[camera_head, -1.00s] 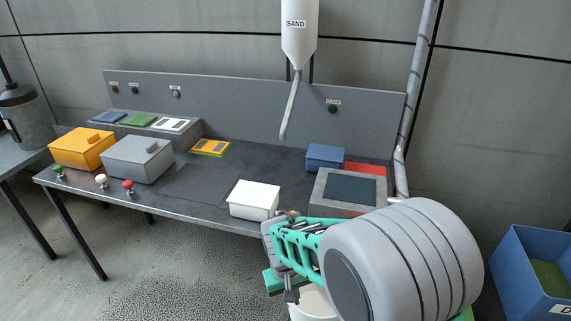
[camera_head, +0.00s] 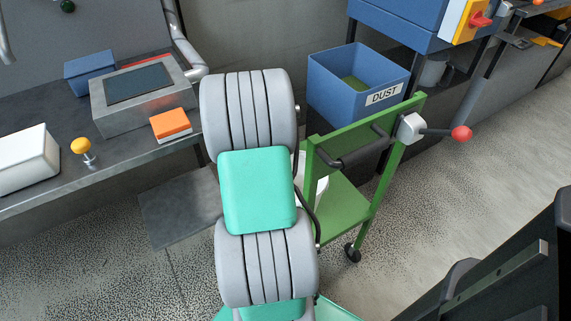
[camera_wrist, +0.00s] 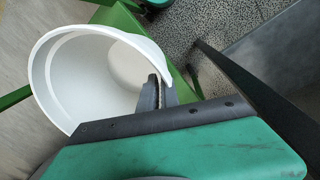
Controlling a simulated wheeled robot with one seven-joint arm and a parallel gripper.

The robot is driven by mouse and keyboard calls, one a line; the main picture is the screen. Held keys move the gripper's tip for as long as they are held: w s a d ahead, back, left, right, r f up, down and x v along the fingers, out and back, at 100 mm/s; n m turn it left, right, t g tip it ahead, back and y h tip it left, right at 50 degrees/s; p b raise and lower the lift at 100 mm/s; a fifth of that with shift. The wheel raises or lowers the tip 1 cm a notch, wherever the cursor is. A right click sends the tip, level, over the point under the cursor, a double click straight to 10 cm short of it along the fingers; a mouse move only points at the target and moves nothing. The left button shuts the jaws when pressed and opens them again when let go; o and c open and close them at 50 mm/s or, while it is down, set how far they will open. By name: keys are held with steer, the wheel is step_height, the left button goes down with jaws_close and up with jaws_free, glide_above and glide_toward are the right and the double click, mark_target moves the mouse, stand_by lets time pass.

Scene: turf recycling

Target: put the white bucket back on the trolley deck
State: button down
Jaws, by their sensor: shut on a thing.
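The white bucket (camera_wrist: 95,75) fills the left of the wrist view, its open mouth towards the camera and its inside looking empty. My gripper (camera_wrist: 158,92) is shut on the bucket's rim at its right side. In the head view only a sliver of the bucket (camera_head: 322,188) shows beside my arm, and my gripper is hidden behind the arm. The green trolley has a flat deck (camera_head: 340,212) and a black-gripped handle. Green trolley parts also show around the bucket in the wrist view (camera_wrist: 180,82). I cannot tell whether the bucket touches the deck.
The trolley's green frame (camera_head: 380,180) and a red-knobbed lever (camera_head: 461,133) stand right of my arm. A blue DUST bin (camera_head: 355,95) is behind the trolley. The workbench (camera_head: 120,150) is at left, with a white box (camera_head: 25,160). Open floor lies at right.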

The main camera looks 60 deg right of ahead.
steer(key=shift+m, duration=0.5)
steer(key=d+r, duration=0.1)
steer(key=d, duration=0.2)
steer(key=d+r+b, duration=0.1)
steer(key=d, duration=0.3)
steer(key=d+r, duration=0.1)
steer(key=d, duration=0.3)
steer(key=shift+r+b, duration=0.15)
steer(key=shift+b, duration=0.15)
steer(key=r, duration=0.1)
steer(key=r+n, duration=0.1)
steer(key=shift+w+r, duration=0.2)
steer(key=shift+r, duration=0.1)
steer(key=shift+s+a+n, duration=0.15)
steer(key=shift+a+n, duration=0.1)
steer(key=shift+n, duration=0.05)
